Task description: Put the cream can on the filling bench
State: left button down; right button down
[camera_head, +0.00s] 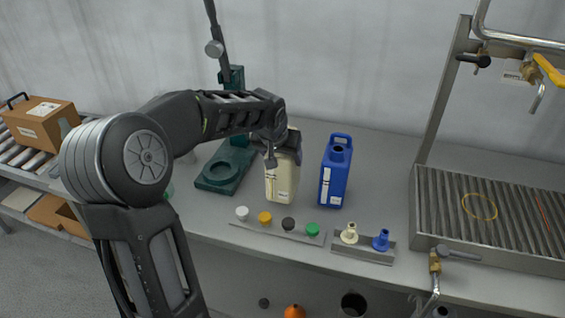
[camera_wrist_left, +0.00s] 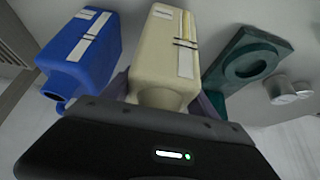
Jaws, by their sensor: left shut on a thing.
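The cream can (camera_head: 282,178) is upright at the bench (camera_head: 385,200), beside the blue can. My left gripper (camera_head: 283,143) reaches it from above and is shut on its upper part. In the left wrist view the cream can (camera_wrist_left: 165,50) sits between my left gripper's fingers (camera_wrist_left: 160,100), with its labels showing. I cannot tell whether its base touches the bench. My right gripper is not in view.
A blue can (camera_head: 336,172) stands just right of the cream can. A green stand (camera_head: 225,170) is on the left. Several coloured caps (camera_head: 277,222) and two spouts (camera_head: 365,238) sit in front. A ribbed tray (camera_head: 490,215) is at right, and a carton (camera_head: 40,122) at far left.

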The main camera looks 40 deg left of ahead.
pick_arm(q)
jog(key=shift+f, duration=1.1)
jog(key=shift+f, duration=0.1)
jog(key=shift+f, duration=0.15)
jog(key=shift+c, duration=1.1)
grip_release()
jog(key=b+v, duration=0.1)
jog(key=v, duration=1.1)
